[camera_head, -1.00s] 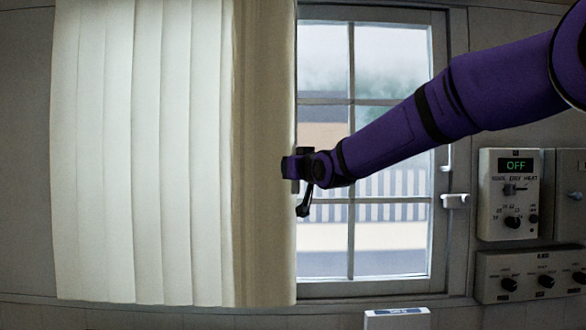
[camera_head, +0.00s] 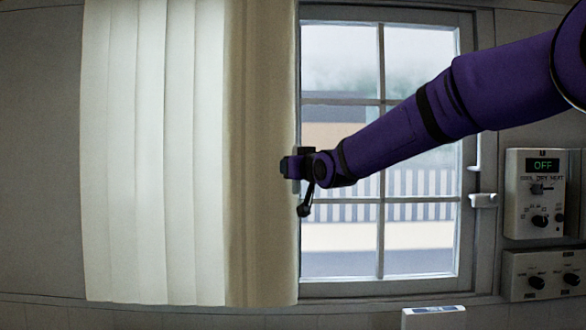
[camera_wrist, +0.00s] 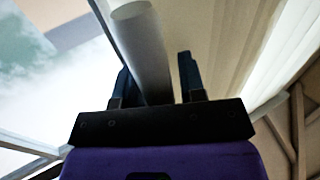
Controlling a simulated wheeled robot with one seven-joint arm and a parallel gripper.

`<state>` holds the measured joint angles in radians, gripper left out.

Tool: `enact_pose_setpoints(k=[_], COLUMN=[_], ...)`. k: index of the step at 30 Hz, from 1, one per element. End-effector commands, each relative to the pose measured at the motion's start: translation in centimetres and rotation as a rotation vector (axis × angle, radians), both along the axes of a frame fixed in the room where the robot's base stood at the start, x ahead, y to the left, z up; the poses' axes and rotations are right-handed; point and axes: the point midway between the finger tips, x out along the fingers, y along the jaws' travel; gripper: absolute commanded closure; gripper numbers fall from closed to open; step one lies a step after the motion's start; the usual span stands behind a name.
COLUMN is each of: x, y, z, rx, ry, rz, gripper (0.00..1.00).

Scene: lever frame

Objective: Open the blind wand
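The blind (camera_head: 165,150), of pale vertical slats, hangs left of the window and covers its left part. Its right edge is bunched and darker, right beside my gripper (camera_head: 290,167). In the wrist view the wand (camera_wrist: 143,45) is a pale, tilted round rod. It runs between the two dark fingers of my gripper (camera_wrist: 157,80), which are drawn in around it. Small gaps seem to show beside the rod, so contact is not clear on both sides. In the head view the wand is hidden by my gripper and the blind's edge.
The window (camera_head: 420,230) is bare to the right of the blind, with a white latch (camera_head: 482,200) on its right frame. Control panels (camera_head: 535,192) are on the wall at right. A small white box (camera_head: 433,316) stands low at the bottom.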

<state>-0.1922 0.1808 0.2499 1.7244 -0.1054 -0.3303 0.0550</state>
Motion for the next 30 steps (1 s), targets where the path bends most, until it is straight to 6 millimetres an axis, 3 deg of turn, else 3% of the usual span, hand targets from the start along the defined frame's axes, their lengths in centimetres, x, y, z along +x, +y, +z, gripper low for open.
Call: enact_pose_setpoints(k=[14,30], x=[-0.7,-8.3], y=[-0.4,-4.2], z=[0.0,0.0], rx=[0.000,-0.001], ry=[0.000,-0.002], rz=[-0.001,-0.001], gripper=[0.50,0.50])
